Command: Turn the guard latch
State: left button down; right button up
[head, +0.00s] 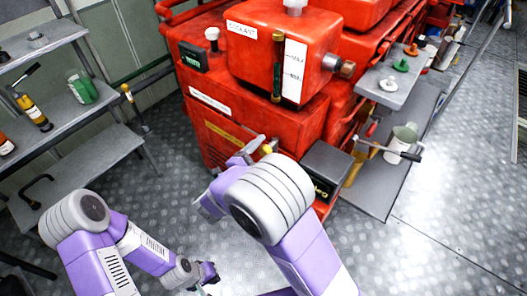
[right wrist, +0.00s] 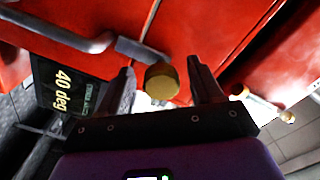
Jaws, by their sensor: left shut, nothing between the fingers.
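A round brass knob (right wrist: 162,81) stands at the red machine's face in the right wrist view, at the end of a grey bar (right wrist: 60,32); it looks like the guard latch, though I cannot be sure. My right gripper (right wrist: 163,85) is open, with a finger on each side of the knob and a gap visible on both sides. In the head view the right gripper (head: 253,150) is at the machine's lower front, beside the small yellow knob (head: 267,150), partly hidden by my wrist. My left gripper (head: 207,275) is shut and empty, low over the floor, away from the machine.
The red machine (head: 225,130) fills the middle. Grey shelves (head: 405,85) stand at the right and a rack (head: 100,150) at the left. The patterned floor (head: 440,230) is clear.

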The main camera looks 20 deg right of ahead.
jog(key=p+v, duration=0.1)
jog(key=v, duration=0.6)
jog(key=shift+s+a, duration=0.2)
jog(key=shift+w, duration=0.1)
dwell(0.4)
